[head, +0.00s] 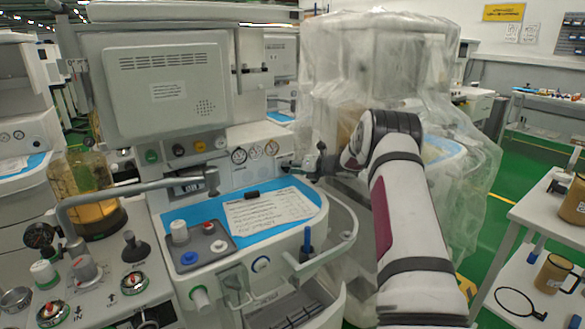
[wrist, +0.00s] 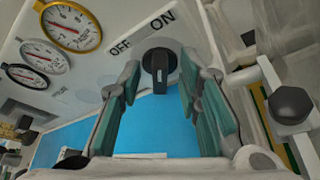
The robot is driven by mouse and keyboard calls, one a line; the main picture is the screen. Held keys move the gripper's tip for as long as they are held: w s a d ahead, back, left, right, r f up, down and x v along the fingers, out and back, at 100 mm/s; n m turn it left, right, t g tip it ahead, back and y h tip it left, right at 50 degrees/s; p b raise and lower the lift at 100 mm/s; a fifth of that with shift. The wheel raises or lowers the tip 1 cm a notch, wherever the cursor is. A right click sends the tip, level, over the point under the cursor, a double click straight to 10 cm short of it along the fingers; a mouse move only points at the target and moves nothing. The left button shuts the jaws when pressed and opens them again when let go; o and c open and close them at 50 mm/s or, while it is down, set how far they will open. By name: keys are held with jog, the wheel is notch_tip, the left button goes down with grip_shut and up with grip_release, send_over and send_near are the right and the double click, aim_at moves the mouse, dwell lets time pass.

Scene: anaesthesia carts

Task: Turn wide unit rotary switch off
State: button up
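The black rotary switch (wrist: 158,62) is on the pale panel in the wrist view. Its grip bar stands roughly vertical in the picture. The OFF label (wrist: 120,47) is to its upper left and the ON label (wrist: 162,18) is above it. I cannot tell which label it is set to. My gripper (wrist: 160,80) is open, with one green-padded finger on each side of the switch; contact is not clear. In the head view my gripper (head: 317,163) is at the right end of the wide unit's gauge panel (head: 255,139), and the switch cannot be made out there.
Round gauges (wrist: 72,27) sit left of the switch. Below the panel is a blue worktop (head: 185,214) with a paper sheet (head: 268,207). A plastic-covered machine (head: 370,60) stands close behind my arm. A side table (head: 545,215) is at the right.

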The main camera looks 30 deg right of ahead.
jog(key=shift+c, duration=0.3)
grip_shut()
